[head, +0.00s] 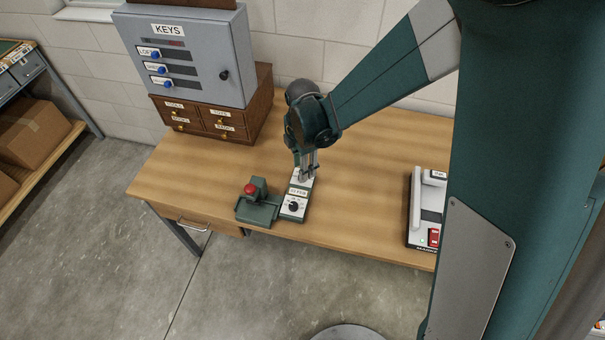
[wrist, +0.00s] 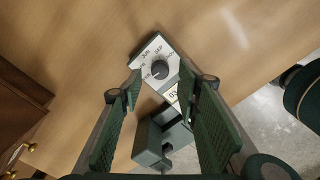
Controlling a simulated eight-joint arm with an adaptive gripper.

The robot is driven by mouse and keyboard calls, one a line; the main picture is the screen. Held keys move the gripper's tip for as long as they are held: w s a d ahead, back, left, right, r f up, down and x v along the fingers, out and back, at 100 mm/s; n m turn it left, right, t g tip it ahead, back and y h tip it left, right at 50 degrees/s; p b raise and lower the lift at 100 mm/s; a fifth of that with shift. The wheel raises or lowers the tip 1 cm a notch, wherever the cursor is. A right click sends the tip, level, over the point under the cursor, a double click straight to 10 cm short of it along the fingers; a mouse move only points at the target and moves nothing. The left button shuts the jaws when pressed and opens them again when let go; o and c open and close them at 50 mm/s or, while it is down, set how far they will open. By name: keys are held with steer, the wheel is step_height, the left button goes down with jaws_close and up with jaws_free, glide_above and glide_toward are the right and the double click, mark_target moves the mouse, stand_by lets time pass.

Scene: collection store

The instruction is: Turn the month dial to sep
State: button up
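The date block (head: 283,213) is a narrow white-topped device near the front edge of the table, with a text label in its middle and a black knob at its near end. My gripper (head: 304,172) hangs over its far end. In the wrist view, the month dial (wrist: 160,70) is a round dark knob on a white plate, ringed by month names, with JUN at upper left and SEP at the top. Its pointer is too small to read surely. My gripper (wrist: 159,88) is open, its fingers apart on either side of the block, with nothing between their tips.
A green stamp-like device with a red knob (head: 250,189) stands close left of the block; its body (wrist: 150,145) shows low in the wrist view. A grey key cabinet (head: 200,55) sits on wooden drawers (head: 258,112) at the back left. A white device (head: 420,225) stands right.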

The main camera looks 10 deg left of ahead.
steer(key=shift+f, duration=1.9)
steer(key=c, duration=0.9)
